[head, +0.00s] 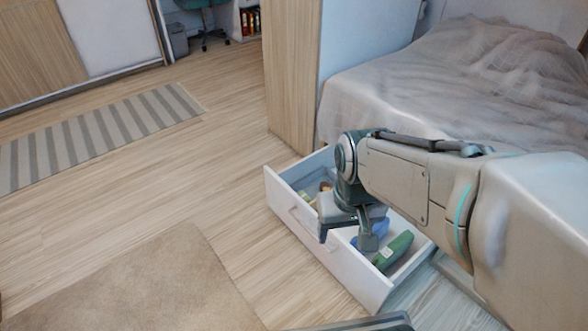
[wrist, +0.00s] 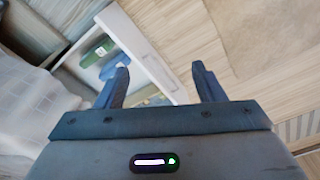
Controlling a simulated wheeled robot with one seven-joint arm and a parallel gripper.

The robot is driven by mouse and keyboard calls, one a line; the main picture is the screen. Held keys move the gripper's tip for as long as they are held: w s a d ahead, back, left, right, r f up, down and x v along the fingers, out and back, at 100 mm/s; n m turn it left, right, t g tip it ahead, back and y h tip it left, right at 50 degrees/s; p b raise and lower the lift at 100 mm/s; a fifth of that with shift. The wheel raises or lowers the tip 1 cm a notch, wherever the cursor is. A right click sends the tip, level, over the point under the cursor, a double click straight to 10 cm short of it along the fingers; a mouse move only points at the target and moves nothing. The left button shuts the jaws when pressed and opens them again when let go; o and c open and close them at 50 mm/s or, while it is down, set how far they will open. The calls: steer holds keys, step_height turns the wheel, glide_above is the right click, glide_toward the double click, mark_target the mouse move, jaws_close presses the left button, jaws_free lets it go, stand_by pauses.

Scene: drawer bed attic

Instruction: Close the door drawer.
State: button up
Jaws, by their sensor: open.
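The white drawer (head: 331,259) stands pulled out from under the bed in the head view, with its front panel facing the open floor. A handle shows on the left part of its front. Inside lie a green item (head: 394,250), a blue item and small yellowish things, partly hidden by my arm. My gripper (head: 347,233) is over the drawer near its front panel, fingers apart and empty. In the wrist view my gripper's fingers (wrist: 163,82) are spread, and the drawer's front panel (wrist: 143,45) passes beyond the left finger. I cannot tell whether a finger touches the drawer.
The bed (head: 460,75) with a grey cover is at the back right. A wooden panel (head: 292,75) stands behind the drawer. A beige rug (head: 135,285) and a striped rug (head: 100,130) lie on the floor at left. The floor before the drawer is clear.

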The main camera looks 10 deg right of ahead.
steer(key=shift+f, duration=0.1)
steer(key=c, duration=1)
steer(key=shift+w+f+n+g, duration=0.25)
steer(key=shift+f+n+g, duration=0.05)
steer(key=shift+n+g, duration=0.1)
jaws_close()
steer(key=w+f+n+g+h+p, duration=0.2)
steer(key=w+f+n+g+h, duration=0.1)
steer(key=w+f+n+h, duration=0.3)
steer(key=n+t+h+p, duration=0.3)
steer(key=n+t+h, duration=0.55)
steer(key=n, duration=0.85)
glide_toward(339, 242)
steer(key=shift+t+y, duration=0.75)
steer(key=shift+y, duration=0.2)
steer(key=d+b, duration=0.1)
steer(key=w+d+f+b, duration=0.1)
steer(key=d+b, duration=0.2)
steer(key=d, duration=0.1)
steer(key=shift+w+f+b, duration=0.15)
steer(key=shift+w+b, duration=0.05)
steer(key=shift+b, duration=0.15)
steer(key=shift+w+d, duration=0.35)
steer(key=shift+d, duration=0.25)
